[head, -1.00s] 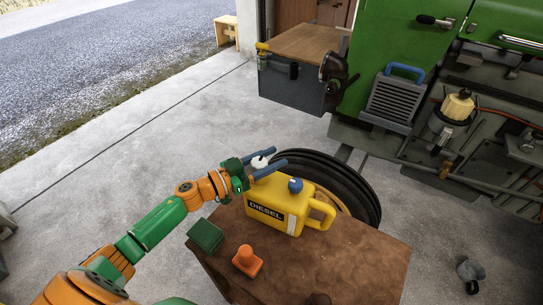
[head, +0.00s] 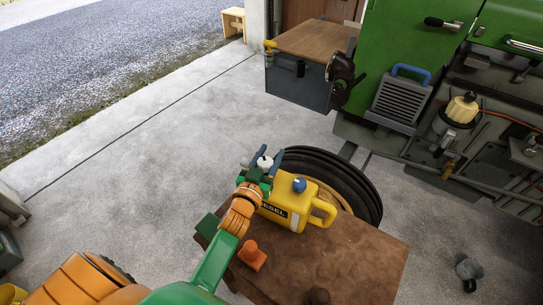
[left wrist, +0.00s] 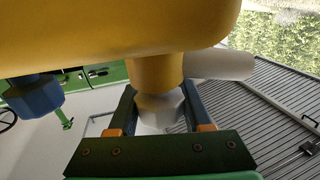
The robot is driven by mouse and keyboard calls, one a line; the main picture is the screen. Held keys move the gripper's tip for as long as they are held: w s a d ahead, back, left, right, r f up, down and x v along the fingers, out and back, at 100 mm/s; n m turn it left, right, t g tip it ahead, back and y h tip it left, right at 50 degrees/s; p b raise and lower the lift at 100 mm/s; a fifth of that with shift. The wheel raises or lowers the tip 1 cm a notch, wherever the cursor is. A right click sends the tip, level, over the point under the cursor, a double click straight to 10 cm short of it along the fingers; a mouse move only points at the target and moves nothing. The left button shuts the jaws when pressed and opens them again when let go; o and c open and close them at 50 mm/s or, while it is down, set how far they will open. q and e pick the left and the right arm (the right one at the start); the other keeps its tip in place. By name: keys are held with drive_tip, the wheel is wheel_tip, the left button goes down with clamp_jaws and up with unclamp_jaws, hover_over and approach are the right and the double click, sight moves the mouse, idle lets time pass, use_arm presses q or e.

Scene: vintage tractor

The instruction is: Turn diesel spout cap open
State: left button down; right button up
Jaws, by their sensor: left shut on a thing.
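The yellow diesel can (head: 285,211) stands upright on the brown table, its label partly hidden by my left arm. A blue knob or cap (head: 299,185) sits on its top and also shows in the left wrist view (left wrist: 35,97). The white spout cap (head: 265,161) is at the can's left end. My left gripper (head: 262,165) is shut on this cap. In the left wrist view its two fingers (left wrist: 160,112) flank the whitish cap (left wrist: 158,106), at the end of the yellow spout neck (left wrist: 155,72). My right gripper is not in view.
The brown table (head: 350,265) also holds an orange cone-like piece (head: 252,255) and a green block (head: 208,226). A large black tyre (head: 345,175) lies behind the can. The green tractor (head: 405,50) stands at the back right.

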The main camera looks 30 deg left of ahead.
sight(265, 166)
use_arm(q)
drive_tip(key=shift+y, duration=0.4)
drive_tip(key=shift+c, duration=1.6)
unclamp_jaws()
drive_tip(key=shift+s+d, duration=0.25)
drive_tip(key=shift+s, duration=1.5)
drive_tip(key=shift+s+d, duration=0.2)
drive_tip(key=shift+s, duration=1.55)
